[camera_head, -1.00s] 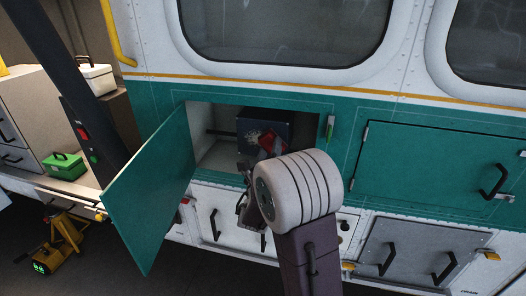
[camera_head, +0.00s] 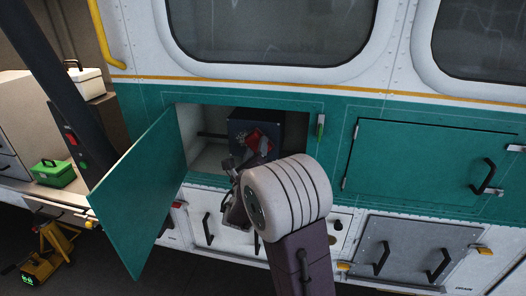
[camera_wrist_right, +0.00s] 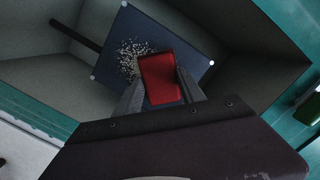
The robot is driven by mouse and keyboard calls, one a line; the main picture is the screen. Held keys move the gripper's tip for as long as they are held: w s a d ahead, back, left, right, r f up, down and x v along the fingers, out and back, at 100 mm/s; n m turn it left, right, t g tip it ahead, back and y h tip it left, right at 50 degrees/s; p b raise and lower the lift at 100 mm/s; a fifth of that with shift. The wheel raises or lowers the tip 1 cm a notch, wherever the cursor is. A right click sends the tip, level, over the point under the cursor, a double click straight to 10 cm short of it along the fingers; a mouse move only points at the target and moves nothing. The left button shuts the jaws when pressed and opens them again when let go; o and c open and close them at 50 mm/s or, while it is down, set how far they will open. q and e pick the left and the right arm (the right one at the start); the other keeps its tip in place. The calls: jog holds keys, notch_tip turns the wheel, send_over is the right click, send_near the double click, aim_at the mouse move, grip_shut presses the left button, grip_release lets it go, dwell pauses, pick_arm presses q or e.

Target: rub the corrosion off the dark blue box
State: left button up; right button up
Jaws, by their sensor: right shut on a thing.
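The dark blue box (camera_head: 270,122) sits inside an open compartment in the teal side panel. In the right wrist view the dark blue box (camera_wrist_right: 190,48) shows a patch of pale, speckled corrosion (camera_wrist_right: 130,58) on its face. My right gripper (camera_head: 247,152) reaches into the opening, shut on a red block (camera_wrist_right: 160,78). The block is in front of the box face, at the right edge of the speckles, and hides part of the face. I cannot tell whether it touches the face. My left gripper is not in view.
The teal door (camera_head: 140,195) hangs open left of the compartment. A closed teal hatch (camera_head: 430,165) is to the right. A green case (camera_head: 52,174), a white case (camera_head: 85,83) and a yellow jack (camera_head: 50,255) are at the left. Drawers lie below the opening.

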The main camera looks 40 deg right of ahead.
aim_at(247, 144)
jog(key=shift+w+a, duration=1)
jog(key=shift+w, duration=0.15)
jog(key=shift+w+a, duration=0.35)
jog(key=shift+w, duration=0.1)
jog(key=shift+w+a, duration=0.9)
jog(key=shift+w, duration=0.1)
jog(key=shift+w+a, duration=0.35)
jog(key=shift+w, duration=0.1)
jog(key=shift+s, duration=0.1)
jog(key=shift+s+a+f, duration=0.1)
jog(key=shift+s+a, duration=0.1)
jog(key=shift+r+v, duration=0.2)
jog(key=shift+v, duration=2.45)
